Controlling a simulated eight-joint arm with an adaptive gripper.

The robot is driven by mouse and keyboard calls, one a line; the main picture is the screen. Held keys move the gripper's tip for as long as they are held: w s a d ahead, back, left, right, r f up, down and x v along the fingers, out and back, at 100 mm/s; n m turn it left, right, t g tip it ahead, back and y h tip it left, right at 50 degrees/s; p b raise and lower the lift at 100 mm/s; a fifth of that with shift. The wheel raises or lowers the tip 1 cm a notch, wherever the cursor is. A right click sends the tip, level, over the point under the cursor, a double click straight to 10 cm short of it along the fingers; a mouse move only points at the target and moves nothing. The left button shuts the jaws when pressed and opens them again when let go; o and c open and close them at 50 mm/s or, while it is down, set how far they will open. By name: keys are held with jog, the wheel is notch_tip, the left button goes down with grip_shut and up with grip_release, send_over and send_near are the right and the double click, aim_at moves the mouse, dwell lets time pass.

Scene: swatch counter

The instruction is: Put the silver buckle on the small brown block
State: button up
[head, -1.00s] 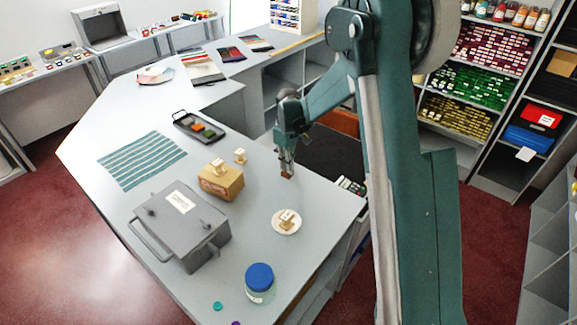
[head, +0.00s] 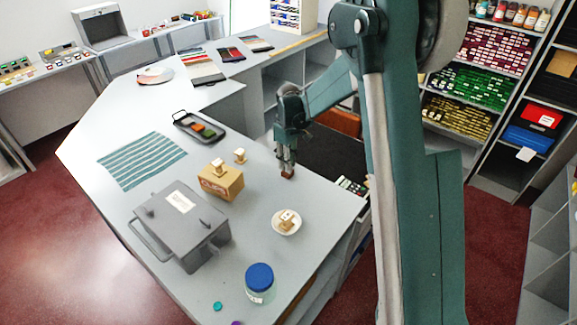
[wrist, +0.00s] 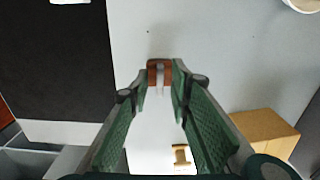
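The small brown block (head: 287,174) sits on the grey counter right below my gripper (head: 286,165). In the wrist view the brown block (wrist: 152,76) shows between the fingertips of my gripper (wrist: 161,73). A narrow silver strip, apparently the silver buckle (wrist: 159,76), lies over the middle of the block, between the fingers. The fingers look apart, with brown showing on both sides of the strip. Whether the buckle touches the block is hard to tell. In the head view the buckle is too small to make out.
A cardboard box (head: 230,184) with a small piece on top stands to the left. A white dish (head: 286,230), a blue-lidded jar (head: 260,291), a grey case (head: 165,233) and a dark tray (head: 179,121) are around. The counter right beside the block is clear.

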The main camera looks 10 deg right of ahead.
notch_tip(320, 180, up, 10)
jog(key=shift+r, duration=0.25)
dwell(0.3)
dwell(0.7)
jog(key=s+d+r+m+t, duration=0.2)
jog(key=s+d+r, duration=0.1)
jog(key=s+r, duration=0.55)
jog(key=s+d+r+m+t, duration=0.15)
jog(key=s+d+r, duration=0.35)
jog(key=s, duration=0.6)
jog(key=s+d+m+t, duration=0.1)
jog(key=s+m+t, duration=0.1)
jog(key=s, duration=1)
jog(key=s+d+f+m+t, duration=0.1)
jog(key=s+d+m, duration=0.1)
jog(key=s, duration=1)
jog(key=shift+d+m+t, duration=0.3)
jog(key=shift+m+t, duration=0.05)
jog(key=shift+m, duration=0.5)
